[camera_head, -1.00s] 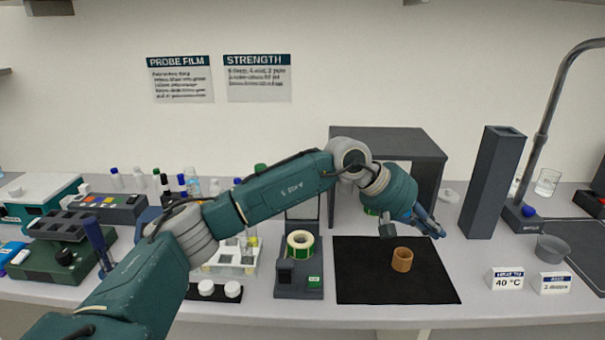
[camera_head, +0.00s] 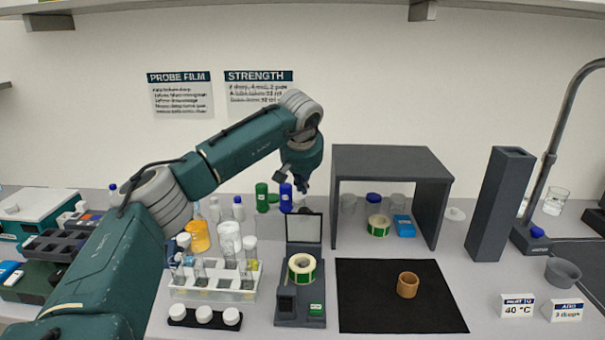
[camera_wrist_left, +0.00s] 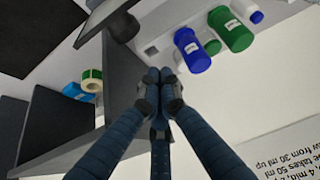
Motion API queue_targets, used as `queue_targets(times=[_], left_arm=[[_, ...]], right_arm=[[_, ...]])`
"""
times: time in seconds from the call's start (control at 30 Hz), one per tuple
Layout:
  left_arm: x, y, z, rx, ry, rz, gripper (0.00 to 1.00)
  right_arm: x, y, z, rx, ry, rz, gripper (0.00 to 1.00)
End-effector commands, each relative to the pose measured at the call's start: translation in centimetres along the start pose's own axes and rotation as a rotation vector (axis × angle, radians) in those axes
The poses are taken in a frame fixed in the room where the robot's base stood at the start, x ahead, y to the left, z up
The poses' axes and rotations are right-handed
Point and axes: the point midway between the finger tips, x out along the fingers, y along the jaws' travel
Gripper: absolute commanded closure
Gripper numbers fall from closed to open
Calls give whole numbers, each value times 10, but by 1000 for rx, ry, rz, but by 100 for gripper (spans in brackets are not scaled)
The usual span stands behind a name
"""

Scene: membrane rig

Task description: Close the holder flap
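The dark grey holder (camera_head: 286,308) stands on the bench left of the black mat, with a roll of pale tape with a green edge (camera_head: 301,268) on it. Its flap (camera_head: 304,229), a pale panel in a dark frame, stands raised at the back of the holder. My left gripper (camera_head: 298,186) is above and behind the flap, apart from it. In the left wrist view its fingertips (camera_wrist_left: 158,76) are together with nothing seen between them. Dark parts near the top of that view may be the holder; I cannot tell for certain. My right gripper is not in view.
A grey shelf box (camera_head: 392,160) stands right of the holder, with jars inside. Green (camera_head: 262,198) and blue (camera_head: 286,197) bottles stand behind. A tube rack (camera_head: 212,294) is close on the left. The black mat (camera_head: 375,310) bears a brown cup (camera_head: 408,285).

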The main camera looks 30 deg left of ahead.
Motion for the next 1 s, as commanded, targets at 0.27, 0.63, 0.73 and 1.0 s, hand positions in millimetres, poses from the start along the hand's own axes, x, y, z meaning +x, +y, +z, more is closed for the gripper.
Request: queue_targets(times=[0.27, 0.63, 0.73, 1.0], left_arm=[[22, 1, 14, 4, 0, 2, 100], [15, 1, 38, 1, -1, 1, 100], [15, 1, 39, 1, -1, 1, 100], [15, 1, 38, 0, 1, 2, 100]], right_arm=[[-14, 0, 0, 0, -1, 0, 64], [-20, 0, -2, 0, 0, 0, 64], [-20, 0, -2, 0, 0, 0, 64], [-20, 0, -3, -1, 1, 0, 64]])
